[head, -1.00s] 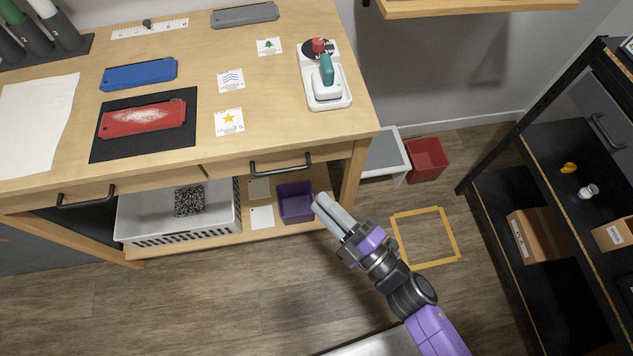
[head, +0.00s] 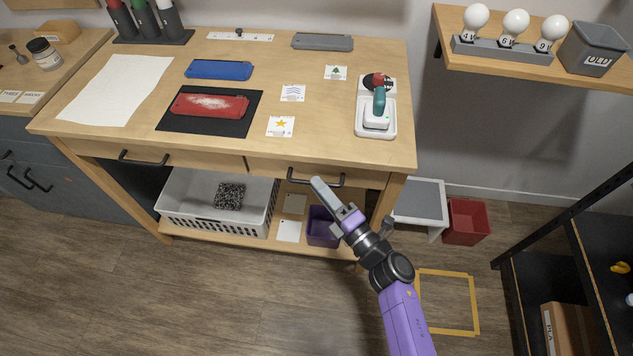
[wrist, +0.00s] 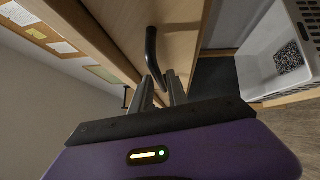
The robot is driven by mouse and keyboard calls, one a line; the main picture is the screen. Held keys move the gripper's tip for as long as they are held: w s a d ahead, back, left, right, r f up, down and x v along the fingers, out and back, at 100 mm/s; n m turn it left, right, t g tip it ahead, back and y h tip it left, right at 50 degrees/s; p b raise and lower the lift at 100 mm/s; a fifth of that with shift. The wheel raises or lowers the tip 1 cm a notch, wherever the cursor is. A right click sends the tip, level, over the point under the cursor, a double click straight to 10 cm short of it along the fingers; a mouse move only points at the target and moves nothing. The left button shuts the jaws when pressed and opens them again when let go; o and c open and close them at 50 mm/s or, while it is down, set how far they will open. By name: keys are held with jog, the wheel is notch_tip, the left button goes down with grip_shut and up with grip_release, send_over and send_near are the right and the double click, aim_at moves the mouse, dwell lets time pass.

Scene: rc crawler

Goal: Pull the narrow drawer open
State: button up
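The workbench has two drawers side by side under its top. The right one, the narrower drawer (head: 270,169), looks shut, with a black bar handle (head: 299,181). My gripper (head: 317,182) is at this handle, and its fingertips overlap the handle's middle in the head view. In the wrist view, the two grey fingers (wrist: 160,88) are parted, with the black handle (wrist: 151,48) just ahead of and partly between their tips. I cannot tell whether they touch it. The wider left drawer (head: 100,152) also looks shut.
A white basket (head: 180,203) and a purple bin (head: 322,228) stand on the shelf below the drawers. A grey-topped step stool (head: 420,203) and a red bin (head: 467,222) are to the right. The floor in front is clear.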

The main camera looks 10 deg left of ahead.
jog(key=shift+x, duration=1.1)
grip_shut()
dwell(0.7)
